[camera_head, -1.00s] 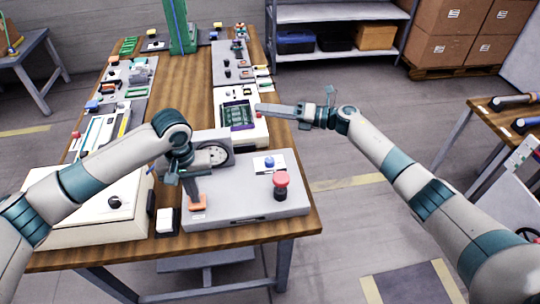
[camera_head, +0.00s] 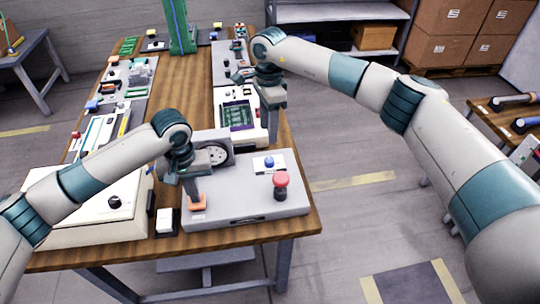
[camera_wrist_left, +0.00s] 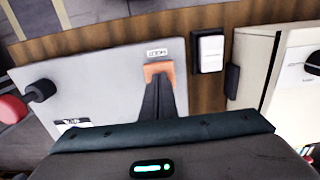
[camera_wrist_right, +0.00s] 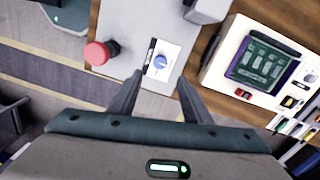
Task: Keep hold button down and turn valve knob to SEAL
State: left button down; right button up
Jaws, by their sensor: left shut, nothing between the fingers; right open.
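The orange hold button (camera_head: 197,206) is at the front left of a grey panel box (camera_head: 240,190). My left gripper (camera_head: 195,198) points down with shut fingertips on the button; the left wrist view shows the orange button (camera_wrist_left: 159,68) under the tips, beside a small label. The blue valve knob (camera_head: 269,162) sits on a white plate on the same box. My right gripper (camera_head: 273,142) is open and points down behind the knob in the head view. In the right wrist view the blue knob (camera_wrist_right: 161,62) lies between and just beyond its open fingers. The plate's lettering is unreadable.
A red mushroom button (camera_head: 281,181) stands on the box near the blue knob. A round gauge (camera_head: 217,155) rises at the back of the box. A white device with a screen (camera_head: 238,112) lies behind. A white switch (camera_head: 166,221) is left of the box.

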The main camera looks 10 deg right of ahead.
aim_at(270, 159)
jog(key=shift+d, duration=0.1)
jog(key=shift+f, duration=0.15)
jog(key=f, duration=1.1)
jog(key=shift+s+f, duration=0.25)
jog(key=shift+f, duration=0.1)
jog(key=shift+c, duration=0.2)
jog(key=c, duration=1)
